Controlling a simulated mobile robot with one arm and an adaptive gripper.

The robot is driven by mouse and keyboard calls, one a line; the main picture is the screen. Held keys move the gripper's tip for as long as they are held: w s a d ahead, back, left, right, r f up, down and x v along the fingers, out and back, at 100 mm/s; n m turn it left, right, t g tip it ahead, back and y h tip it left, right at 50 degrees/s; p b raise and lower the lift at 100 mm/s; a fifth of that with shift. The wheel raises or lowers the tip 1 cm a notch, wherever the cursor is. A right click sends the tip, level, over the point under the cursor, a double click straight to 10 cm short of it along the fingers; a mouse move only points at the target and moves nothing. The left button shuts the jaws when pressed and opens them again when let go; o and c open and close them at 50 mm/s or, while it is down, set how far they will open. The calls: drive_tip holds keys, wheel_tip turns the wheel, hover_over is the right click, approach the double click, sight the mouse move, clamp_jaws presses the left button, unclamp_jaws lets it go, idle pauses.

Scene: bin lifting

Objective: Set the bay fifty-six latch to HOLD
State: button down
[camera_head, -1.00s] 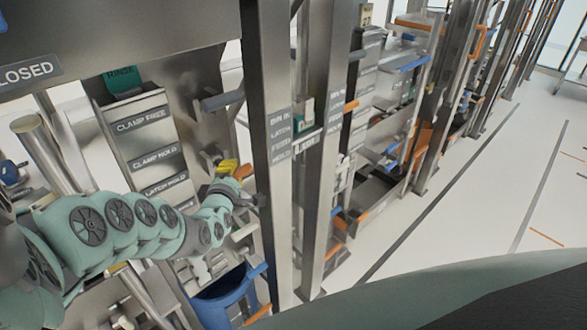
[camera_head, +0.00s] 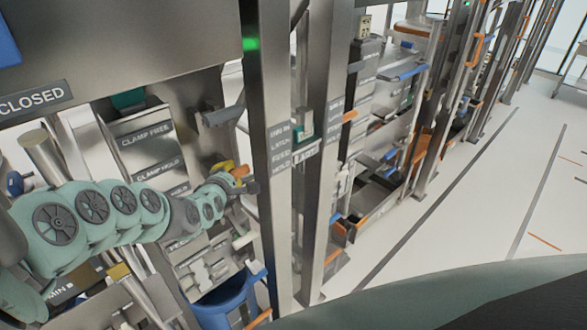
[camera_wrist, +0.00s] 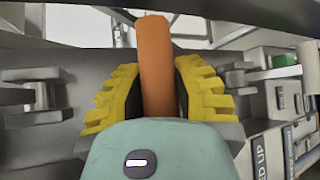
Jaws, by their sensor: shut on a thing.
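My gripper (camera_wrist: 158,90) has yellow ribbed fingers shut on an orange cylindrical handle (camera_wrist: 156,55) in the wrist view. The handle stands upright between the fingers there, and its lower end is hidden by my gripper's housing. In the head view my gripper (camera_head: 228,168) is by the metal panel, left of the upright post, with the orange handle's tip (camera_head: 240,171) showing at its right. Label plates reading "CLAMP FREE" (camera_head: 146,135) and "CLAMP HOLD" (camera_head: 158,168) are on the panel to the left. No bay number is legible, so I cannot tell whether this is the bay fifty-six latch.
A steel post (camera_head: 262,110) with a lit green lamp (camera_head: 250,44) stands right of my gripper. A blue bin (camera_head: 228,303) is below. A "CLOSED" plate (camera_head: 36,98) is at upper left. The floor aisle (camera_head: 480,190) at the right is clear.

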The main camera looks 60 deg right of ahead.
drive_tip(key=c, duration=1.3)
unclamp_jaws()
drive_tip(key=shift+s+d+r, duration=0.2)
drive_tip(key=shift+r, duration=0.05)
drive_tip(key=shift+c, duration=0.2)
drive_tip(key=o, duration=0.6)
drive_tip(key=shift+w+a+f, duration=0.1)
drive_tip(key=shift+a+f, duration=0.05)
drive_tip(key=shift+f, duration=0.1)
